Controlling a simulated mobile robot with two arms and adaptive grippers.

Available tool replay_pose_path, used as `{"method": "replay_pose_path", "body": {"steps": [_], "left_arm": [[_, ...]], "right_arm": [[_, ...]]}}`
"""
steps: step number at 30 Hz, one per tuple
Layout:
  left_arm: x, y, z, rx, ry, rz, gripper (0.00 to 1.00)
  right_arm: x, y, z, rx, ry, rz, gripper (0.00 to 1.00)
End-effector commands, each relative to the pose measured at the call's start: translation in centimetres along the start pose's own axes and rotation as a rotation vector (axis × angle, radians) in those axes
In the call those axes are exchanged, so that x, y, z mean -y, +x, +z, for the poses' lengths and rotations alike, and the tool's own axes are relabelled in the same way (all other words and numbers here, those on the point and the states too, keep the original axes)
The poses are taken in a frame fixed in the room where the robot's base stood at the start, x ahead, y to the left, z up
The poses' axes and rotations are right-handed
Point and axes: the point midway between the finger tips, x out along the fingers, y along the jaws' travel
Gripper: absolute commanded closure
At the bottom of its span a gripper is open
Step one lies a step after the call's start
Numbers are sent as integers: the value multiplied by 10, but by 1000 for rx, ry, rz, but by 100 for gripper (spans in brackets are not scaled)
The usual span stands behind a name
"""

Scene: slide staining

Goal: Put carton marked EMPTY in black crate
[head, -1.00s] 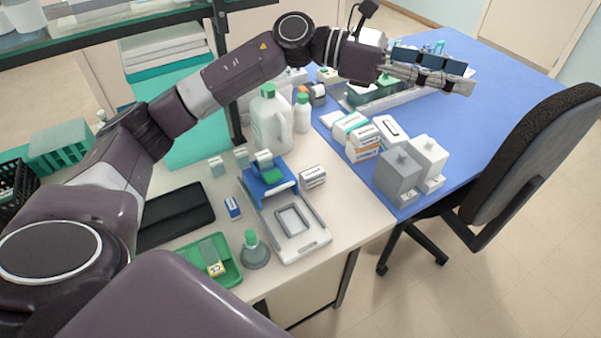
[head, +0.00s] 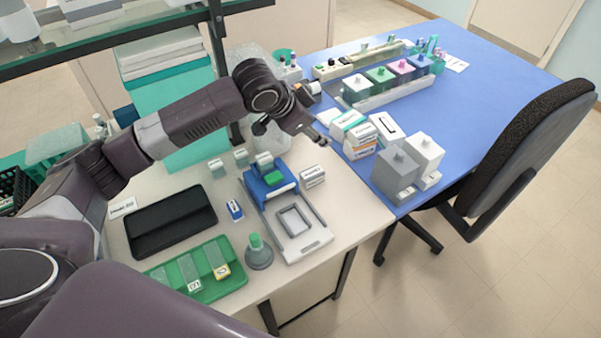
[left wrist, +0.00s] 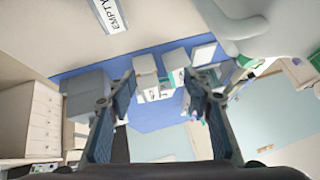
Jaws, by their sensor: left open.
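The carton marked EMPTY shows its label at the top edge of the left wrist view (left wrist: 110,14), lying on the beige table. In the head view it appears to be the small white carton (head: 313,177) right of the blue device. My left gripper (head: 322,141) is above the table just beyond that carton; in the left wrist view (left wrist: 155,95) its fingers are spread with nothing between them. The black crate (head: 19,186) is at the far left edge of the head view, partly hidden by my left arm. My right gripper is not in view.
Stacked cartons (head: 360,145) and grey and white blocks (head: 397,176) stand on the blue mat beside my gripper. A large jug (head: 270,138) is partly behind my arm.

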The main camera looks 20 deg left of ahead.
Motion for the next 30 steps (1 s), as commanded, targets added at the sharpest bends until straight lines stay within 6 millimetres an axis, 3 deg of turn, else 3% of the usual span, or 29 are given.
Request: {"method": "replay_pose_path", "body": {"steps": [3,7,30], "left_arm": [[-38,-4,36,145,-91,120,54],[-58,-9,56,232,-134,183,54],[-72,66,74,248,-141,193,54]], "right_arm": [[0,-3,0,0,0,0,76],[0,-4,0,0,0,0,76],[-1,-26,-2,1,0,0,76]]}}
